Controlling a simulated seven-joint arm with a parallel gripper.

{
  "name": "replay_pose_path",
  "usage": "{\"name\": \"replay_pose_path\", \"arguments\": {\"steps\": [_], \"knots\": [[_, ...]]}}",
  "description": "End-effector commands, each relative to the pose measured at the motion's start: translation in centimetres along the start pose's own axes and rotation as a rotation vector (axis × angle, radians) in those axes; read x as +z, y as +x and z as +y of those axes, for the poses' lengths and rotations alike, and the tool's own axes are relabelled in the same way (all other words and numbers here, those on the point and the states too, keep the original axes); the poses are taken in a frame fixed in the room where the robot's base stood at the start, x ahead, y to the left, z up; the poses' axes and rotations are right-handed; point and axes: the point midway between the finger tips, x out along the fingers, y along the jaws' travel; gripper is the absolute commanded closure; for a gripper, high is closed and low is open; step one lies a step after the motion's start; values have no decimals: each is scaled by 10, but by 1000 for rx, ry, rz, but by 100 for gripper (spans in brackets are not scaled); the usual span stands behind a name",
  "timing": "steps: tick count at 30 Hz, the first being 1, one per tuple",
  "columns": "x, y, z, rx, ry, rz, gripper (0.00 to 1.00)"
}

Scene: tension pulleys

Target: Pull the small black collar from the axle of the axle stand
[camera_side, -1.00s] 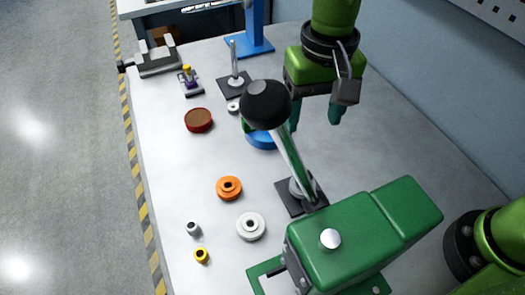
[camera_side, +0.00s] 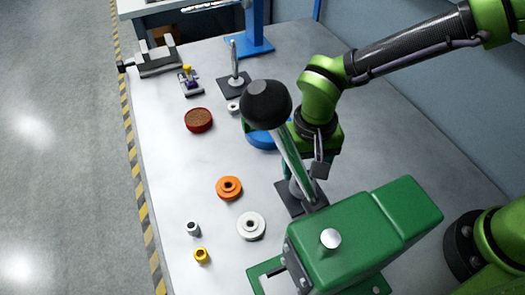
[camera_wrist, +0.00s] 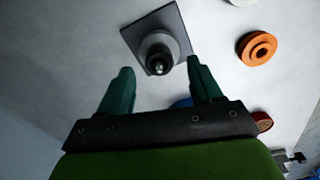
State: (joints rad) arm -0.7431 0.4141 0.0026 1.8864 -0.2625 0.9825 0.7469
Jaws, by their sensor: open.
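The axle stand has a dark square base plate (camera_side: 286,199) and stands upright behind the green press's lever in the side view. In the wrist view its base plate (camera_wrist: 135,38) shows from above, with a grey round part and a small dark collar (camera_wrist: 160,66) around the axle's shiny tip. My gripper (camera_wrist: 161,66) is open and empty. Its two green fingers lie on either side of the axle in that view, apart from the collar; their height relative to it is hard to tell. In the side view my gripper is above the stand, its fingers mostly hidden.
The green press (camera_side: 350,235) and its black-knobbed lever (camera_side: 266,104) stand close to the axle stand. An orange pulley (camera_side: 228,188), a white pulley (camera_side: 250,226) and a blue disc (camera_side: 260,140) lie nearby. Another thin-rod stand (camera_side: 234,85) is farther back.

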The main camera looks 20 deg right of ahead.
Motion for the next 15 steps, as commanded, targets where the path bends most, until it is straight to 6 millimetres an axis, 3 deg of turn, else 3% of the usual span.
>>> {"name": "replay_pose_path", "arguments": {"steps": [6,15], "knots": [[0,17,0,1,0,0,35],[0,19,0,0,0,0,35]]}}
